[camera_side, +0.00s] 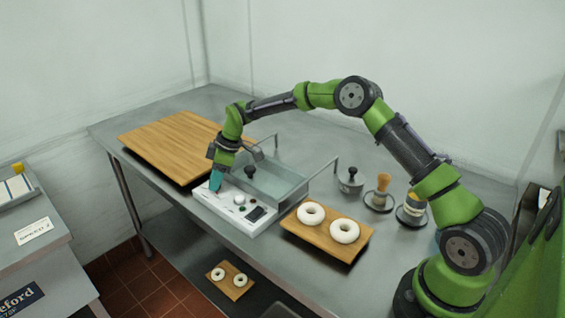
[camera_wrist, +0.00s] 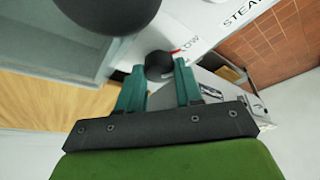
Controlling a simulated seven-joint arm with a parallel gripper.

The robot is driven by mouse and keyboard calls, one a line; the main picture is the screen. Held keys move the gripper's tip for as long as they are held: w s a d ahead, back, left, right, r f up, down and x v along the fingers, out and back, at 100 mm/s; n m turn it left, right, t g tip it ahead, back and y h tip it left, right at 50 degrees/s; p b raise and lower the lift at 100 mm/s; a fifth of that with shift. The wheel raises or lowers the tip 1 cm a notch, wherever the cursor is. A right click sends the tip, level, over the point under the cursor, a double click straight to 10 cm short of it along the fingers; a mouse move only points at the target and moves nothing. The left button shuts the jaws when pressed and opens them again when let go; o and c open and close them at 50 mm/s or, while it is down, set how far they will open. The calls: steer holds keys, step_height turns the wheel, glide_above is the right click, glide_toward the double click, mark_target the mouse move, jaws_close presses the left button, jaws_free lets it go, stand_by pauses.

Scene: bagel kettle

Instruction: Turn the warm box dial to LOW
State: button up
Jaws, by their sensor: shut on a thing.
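The warm box is the white control panel (camera_side: 238,213) on the front of the steel kettle unit in the side view. My gripper (camera_side: 214,188) points down at its left end, its teal fingers hiding the dial there. In the wrist view, the round black dial (camera_wrist: 159,65) sits between the two teal fingertips of my gripper (camera_wrist: 160,72), which is shut on it. A red mark shows at the dial's edge beside lettering that reads like "LOW". Larger letters "STEA" (camera_wrist: 240,14) are printed farther out on the white face.
A clear-sided basin (camera_side: 275,183) stands behind the panel, with a black knob near my gripper. A wooden board (camera_side: 170,145) lies left. A small board (camera_side: 327,238) with two bagels lies right, near several handled tools (camera_side: 380,195).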

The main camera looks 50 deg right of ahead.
stand_by(0.3)
steer(key=o, duration=1)
steer(key=v, duration=1.7)
steer(key=shift+a, duration=0.1)
